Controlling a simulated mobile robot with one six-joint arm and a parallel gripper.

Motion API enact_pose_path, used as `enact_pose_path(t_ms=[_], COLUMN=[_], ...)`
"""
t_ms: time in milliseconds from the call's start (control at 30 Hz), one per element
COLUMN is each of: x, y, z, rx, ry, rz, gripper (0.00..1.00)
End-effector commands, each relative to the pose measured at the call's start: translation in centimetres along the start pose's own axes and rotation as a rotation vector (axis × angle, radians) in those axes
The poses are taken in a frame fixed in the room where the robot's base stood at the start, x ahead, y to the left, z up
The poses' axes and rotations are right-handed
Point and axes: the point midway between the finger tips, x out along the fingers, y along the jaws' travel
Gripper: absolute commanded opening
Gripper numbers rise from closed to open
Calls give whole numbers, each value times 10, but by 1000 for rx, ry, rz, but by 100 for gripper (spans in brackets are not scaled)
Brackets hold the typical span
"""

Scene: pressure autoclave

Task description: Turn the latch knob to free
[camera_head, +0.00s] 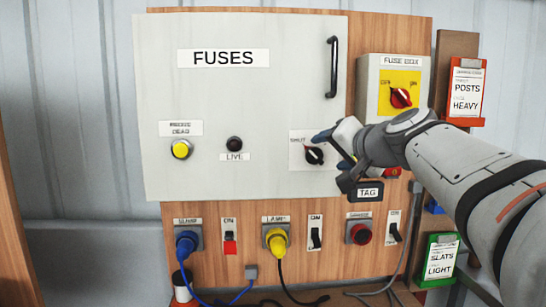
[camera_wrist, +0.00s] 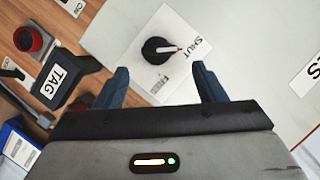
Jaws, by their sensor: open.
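The latch knob (camera_head: 314,155) is a round black knob with a pointer mark, low on the right side of the white FUSES door. It also shows in the wrist view (camera_wrist: 155,51), on a white plate whose SHUT label (camera_wrist: 197,48) is readable; its pointer is turned toward SHUT there. The plate's other word is too small to read surely. My gripper (camera_wrist: 160,82) is open with its two blue fingers apart. The knob shows between and just beyond the fingertips, with nothing held. In the head view my gripper is beside the knob on its right.
The FUSES door (camera_head: 240,100) has a black handle (camera_head: 332,67) at upper right. A fuse box (camera_head: 393,85) with a red knob stands right of it. A black TAG piece (camera_head: 368,191) is close below my gripper. Plugs, switches and cables line the board below.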

Motion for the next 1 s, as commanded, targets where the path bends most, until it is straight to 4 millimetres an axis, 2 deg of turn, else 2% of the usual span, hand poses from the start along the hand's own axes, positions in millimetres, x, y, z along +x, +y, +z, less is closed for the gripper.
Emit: enact_pose_path(t_ms=[100, 300, 433, 667, 1000], x=[22, 46, 53, 54, 53], y=[0, 0, 1, 1, 2], z=[1, 0, 0, 0, 0], rx=[1, 1, 1, 1, 1], ry=[-6, -2, -2, -1, 0], rz=[1, 2, 2, 3, 4], gripper=[64, 64, 64, 64, 37])
